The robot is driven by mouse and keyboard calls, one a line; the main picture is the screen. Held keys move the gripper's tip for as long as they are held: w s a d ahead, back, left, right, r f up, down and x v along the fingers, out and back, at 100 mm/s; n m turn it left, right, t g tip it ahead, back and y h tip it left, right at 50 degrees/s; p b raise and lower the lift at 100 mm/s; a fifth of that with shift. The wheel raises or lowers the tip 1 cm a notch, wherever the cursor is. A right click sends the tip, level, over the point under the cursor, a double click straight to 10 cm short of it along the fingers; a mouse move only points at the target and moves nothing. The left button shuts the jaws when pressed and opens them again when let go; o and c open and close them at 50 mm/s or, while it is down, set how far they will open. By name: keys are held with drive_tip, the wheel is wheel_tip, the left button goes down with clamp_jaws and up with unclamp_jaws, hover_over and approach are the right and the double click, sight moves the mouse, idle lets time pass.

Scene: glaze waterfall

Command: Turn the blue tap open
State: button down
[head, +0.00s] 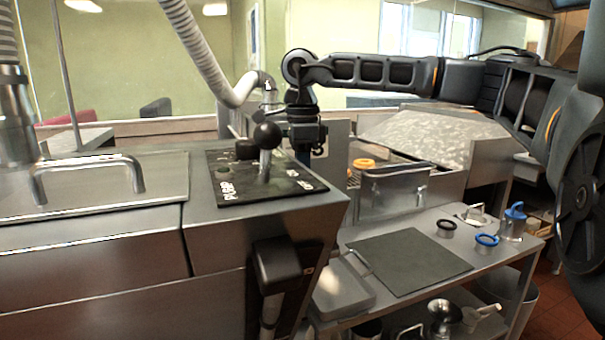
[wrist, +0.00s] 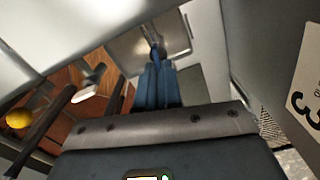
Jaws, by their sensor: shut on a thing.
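My gripper (head: 303,157) points down beside the right edge of the steel console in the head view. Its fingertips are mostly hidden there behind the console corner. In the wrist view, my gripper's blue fingers (wrist: 158,68) are close together and shut on a small dark blue piece, which looks like the blue tap (wrist: 155,50). Only a little of the tap shows between and beyond the fingertips, so how far it is turned cannot be told. In the head view the tap is hidden behind the console and gripper.
The console's black panel with a ball-topped lever (head: 267,137) stands close left of my gripper. A steel tank (head: 395,193) with an orange-topped item (head: 363,164) is to the right.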

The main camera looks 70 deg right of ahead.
drive_tip(key=c, duration=1.3)
unclamp_jaws()
drive_tip(key=shift+r, duration=0.1)
drive_tip(key=shift+r, duration=3.85)
